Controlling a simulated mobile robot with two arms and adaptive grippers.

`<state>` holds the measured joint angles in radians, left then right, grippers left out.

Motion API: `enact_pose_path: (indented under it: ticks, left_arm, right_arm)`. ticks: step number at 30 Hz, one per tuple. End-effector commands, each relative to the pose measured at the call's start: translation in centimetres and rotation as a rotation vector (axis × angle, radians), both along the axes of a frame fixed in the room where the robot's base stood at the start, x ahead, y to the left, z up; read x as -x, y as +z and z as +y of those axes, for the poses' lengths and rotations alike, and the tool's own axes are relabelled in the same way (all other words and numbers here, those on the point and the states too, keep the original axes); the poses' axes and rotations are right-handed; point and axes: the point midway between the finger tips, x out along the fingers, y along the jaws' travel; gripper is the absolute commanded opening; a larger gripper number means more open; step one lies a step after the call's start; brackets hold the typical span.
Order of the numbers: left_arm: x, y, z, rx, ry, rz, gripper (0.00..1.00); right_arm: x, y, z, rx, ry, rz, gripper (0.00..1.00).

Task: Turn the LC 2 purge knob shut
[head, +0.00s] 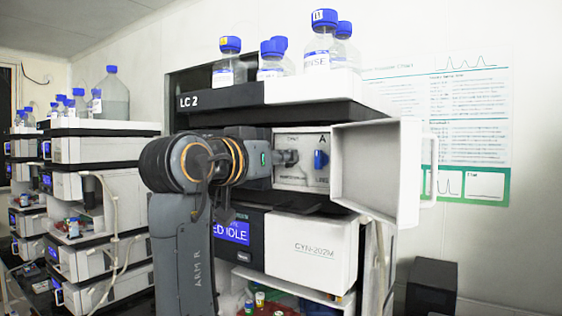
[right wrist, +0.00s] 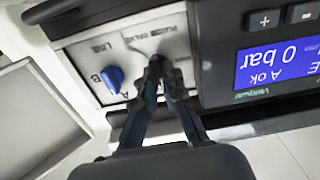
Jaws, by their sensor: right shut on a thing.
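The LC 2 stack (head: 225,97) stands in the middle of the head view. Its pump module has a light front panel (head: 300,178) with a blue A/B line knob (head: 321,159). My right gripper (head: 287,157) reaches this panel, left of the blue knob. In the right wrist view, which is upside down, the right gripper (right wrist: 163,72) has its fingertips closed together at the purge valve label. It is shut on the purge knob, which the fingers mostly hide, so its angle cannot be told. The blue knob (right wrist: 113,79) is beside the fingers, untouched. My left gripper is not in view.
An open white door (head: 378,172) stands out right of the panel. The pump display (right wrist: 277,63) reads 0 bar. Blue-capped bottles (head: 320,45) stand on top of the stack. Another instrument stack (head: 95,150) is at the left.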

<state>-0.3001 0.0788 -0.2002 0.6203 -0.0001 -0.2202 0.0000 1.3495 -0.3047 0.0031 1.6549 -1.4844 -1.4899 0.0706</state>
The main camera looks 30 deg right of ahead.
Motion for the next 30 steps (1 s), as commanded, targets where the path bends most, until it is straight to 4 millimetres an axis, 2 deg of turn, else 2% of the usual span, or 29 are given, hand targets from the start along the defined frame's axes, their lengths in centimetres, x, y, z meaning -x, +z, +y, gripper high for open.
enact_pose_path:
  ticks: [20, 21, 24, 30]
  left_arm:
    - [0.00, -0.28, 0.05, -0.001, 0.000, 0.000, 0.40]
    - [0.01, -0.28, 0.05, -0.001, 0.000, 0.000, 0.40]
    - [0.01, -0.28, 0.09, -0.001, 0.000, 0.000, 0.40]
    - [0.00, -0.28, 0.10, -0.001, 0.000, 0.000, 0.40]
  right_arm:
    - [-0.01, -0.06, -0.11, -0.028, -0.001, -0.061, 0.00]
    - [-0.01, -0.06, -0.11, -0.028, -0.001, -0.061, 0.10]
    - [0.00, -0.05, -0.10, -0.027, -0.001, -0.061, 0.31]
    - [0.00, -0.04, -0.08, -0.027, -0.001, -0.060, 0.31]
